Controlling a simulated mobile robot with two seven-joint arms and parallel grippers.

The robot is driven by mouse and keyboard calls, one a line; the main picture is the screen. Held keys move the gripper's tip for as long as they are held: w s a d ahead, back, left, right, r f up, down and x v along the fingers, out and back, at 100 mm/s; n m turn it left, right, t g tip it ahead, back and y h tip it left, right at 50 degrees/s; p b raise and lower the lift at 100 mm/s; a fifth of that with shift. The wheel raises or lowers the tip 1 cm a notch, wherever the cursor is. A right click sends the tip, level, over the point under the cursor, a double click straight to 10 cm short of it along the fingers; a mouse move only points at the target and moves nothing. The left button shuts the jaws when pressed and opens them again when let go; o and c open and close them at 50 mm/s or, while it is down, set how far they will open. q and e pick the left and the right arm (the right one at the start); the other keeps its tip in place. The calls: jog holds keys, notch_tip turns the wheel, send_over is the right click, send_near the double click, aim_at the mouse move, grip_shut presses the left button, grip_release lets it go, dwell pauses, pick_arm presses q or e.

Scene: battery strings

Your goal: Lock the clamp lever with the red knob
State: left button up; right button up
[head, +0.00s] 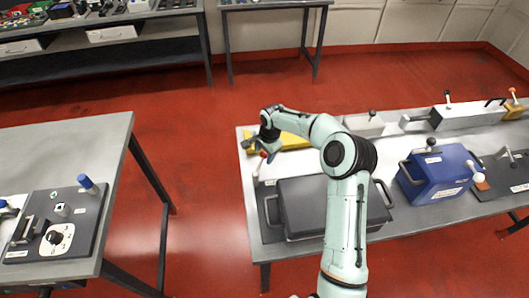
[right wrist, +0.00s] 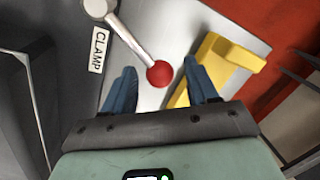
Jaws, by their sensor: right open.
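The clamp lever (right wrist: 128,32) is a pale metal rod ending in a round red knob (right wrist: 160,74). A white label reading CLAMP (right wrist: 97,49) lies beside it in the right wrist view. In the head view the red knob (head: 263,154) shows at the left end of the right table, partly by the gripper. My right gripper (right wrist: 160,78) is open, with one blue finger on each side of the knob and visible gaps to both. In the head view this gripper (head: 270,152) is over the table's left end. My left gripper is not in view.
A yellow bracket (right wrist: 222,62) is close beside the right-hand finger. A dark grey case (head: 305,200) sits below my arm on the white-topped table. A blue box (head: 438,173) stands further right. Red floor (head: 200,190) separates this table from the left table (head: 70,150).

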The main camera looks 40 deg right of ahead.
grip_shut()
jog(key=shift+s+m+b, duration=0.2)
jog(key=shift+m+b, duration=0.1)
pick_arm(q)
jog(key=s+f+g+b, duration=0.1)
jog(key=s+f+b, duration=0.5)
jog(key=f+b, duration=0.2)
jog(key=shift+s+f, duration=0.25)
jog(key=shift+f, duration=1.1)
pick_arm(e)
jog(key=shift+s+a+m+g+h, duration=0.15)
jog(key=shift+s+m+h, duration=0.2)
jog(key=shift+s+m, duration=1.25)
jog(key=shift+s+d+m+g+h, duration=0.1)
jog(key=shift+s+m+g+h, duration=0.15)
jog(key=shift+s+m, duration=1.35)
jog(key=shift+s+a+m+g+h, duration=0.1)
jog(key=shift+s+m+h, duration=0.45)
jog(key=shift+m, duration=1.95)
jog(key=shift+s, duration=0.2)
grip_release()
